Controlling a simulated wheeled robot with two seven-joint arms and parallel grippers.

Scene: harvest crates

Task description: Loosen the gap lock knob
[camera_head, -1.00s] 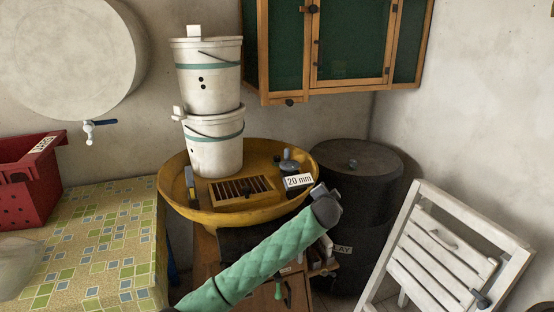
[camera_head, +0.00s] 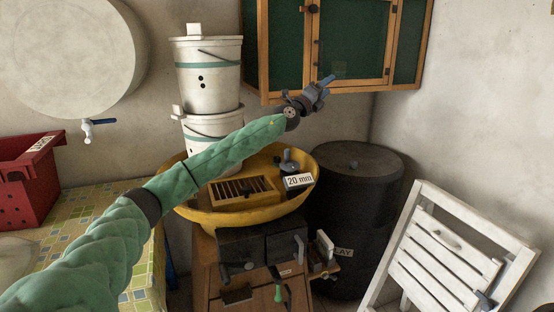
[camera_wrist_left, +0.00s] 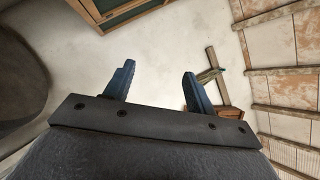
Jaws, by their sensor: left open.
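A yellow basin (camera_head: 225,222) stands on a wooden cabinet, with a slotted grate (camera_head: 241,190) inside. A dark knob-like part (camera_head: 287,163) rises at its right, behind a "20 mm" label (camera_head: 299,181). Several small dark knobs or handles sit on the front below, such as one by the drawers (camera_head: 249,266). I cannot tell for certain which is the gap lock knob. My left gripper (camera_head: 322,88) is open and empty, raised above the basin in front of the green cabinet. Its two blue fingers stand apart in the left wrist view (camera_wrist_left: 158,84). My right gripper is not in view.
Two stacked white buckets (camera_head: 208,80) stand at the basin's back left. A dark barrel (camera_head: 362,190) is behind right, a white folding chair (camera_head: 440,245) at right. A green-doored wall cabinet (camera_head: 350,87) hangs above. A red crate (camera_head: 28,185) sits on the tiled counter.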

